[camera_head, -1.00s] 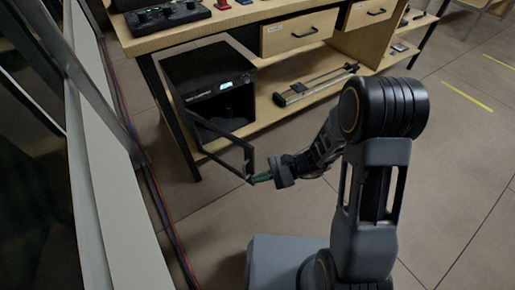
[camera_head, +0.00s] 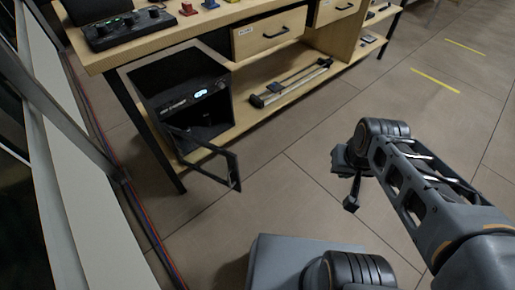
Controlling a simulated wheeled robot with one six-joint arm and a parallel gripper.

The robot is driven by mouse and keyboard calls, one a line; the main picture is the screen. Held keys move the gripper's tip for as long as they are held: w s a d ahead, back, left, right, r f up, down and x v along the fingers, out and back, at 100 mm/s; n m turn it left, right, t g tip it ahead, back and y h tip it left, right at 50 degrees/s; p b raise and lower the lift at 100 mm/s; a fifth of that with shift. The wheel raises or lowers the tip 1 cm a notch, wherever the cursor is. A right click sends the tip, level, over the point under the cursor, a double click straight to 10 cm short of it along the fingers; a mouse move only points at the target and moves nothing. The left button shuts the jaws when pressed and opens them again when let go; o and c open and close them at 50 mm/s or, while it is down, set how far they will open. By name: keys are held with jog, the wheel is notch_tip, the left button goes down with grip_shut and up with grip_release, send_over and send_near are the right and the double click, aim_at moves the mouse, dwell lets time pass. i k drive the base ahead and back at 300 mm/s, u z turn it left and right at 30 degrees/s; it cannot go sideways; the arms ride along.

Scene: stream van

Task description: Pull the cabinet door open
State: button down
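The black cabinet (camera_head: 163,78) stands on the lower shelf under the wooden bench, at the left. I see nothing held.
A control box (camera_head: 128,28) sits on top. A pale wall panel and cables (camera_head: 140,205) run along the left. The floor at right is clear.

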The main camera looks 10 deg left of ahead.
aim_at(233, 172)
jog(key=z, duration=0.5)
jog(key=i, duration=0.55)
jog(key=u, duration=2.5)
